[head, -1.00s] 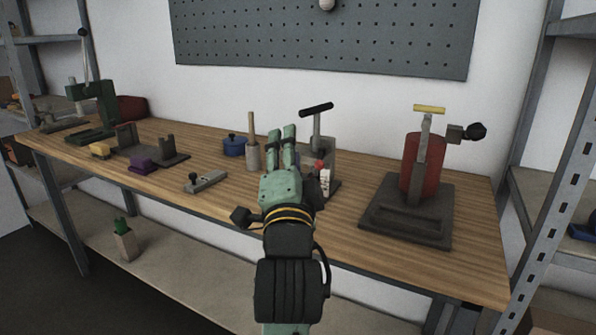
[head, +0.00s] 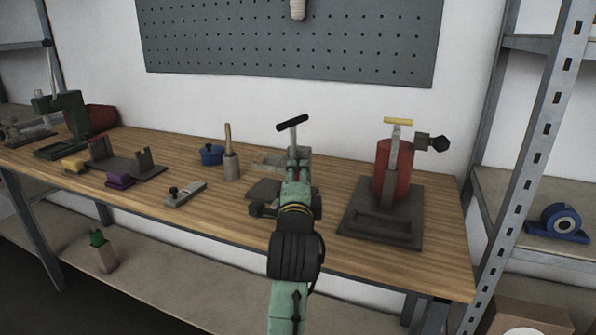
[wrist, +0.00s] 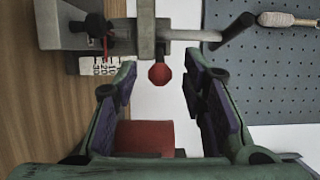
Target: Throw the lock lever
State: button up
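A grey device with a black-gripped T-handle (head: 292,123) stands on the bench, mostly hidden behind my gripper (head: 298,172) in the head view. In the wrist view the picture is turned sideways; the device's grey body (wrist: 62,25), black-ended handle (wrist: 238,32) and a white number label (wrist: 98,66) show at the top. A red knob (wrist: 160,74) sticks out from the device's upright bar, between and just beyond my fingertips (wrist: 158,75). My gripper is open and empty, with clear gaps on both sides of the knob. I cannot tell for certain which part is the lock lever.
A red cylinder (head: 393,168) with a yellow-topped handle (head: 398,121) stands on a dark base at right; what seems to be this cylinder (wrist: 145,136) shows in the wrist view. A wooden-handled tool (head: 230,165), a blue pot (head: 211,155) and a small grey latch (head: 186,194) stand left.

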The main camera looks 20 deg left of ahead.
jog(key=shift+x, duration=0.8)
jog(key=shift+c, duration=0.3)
grip_shut()
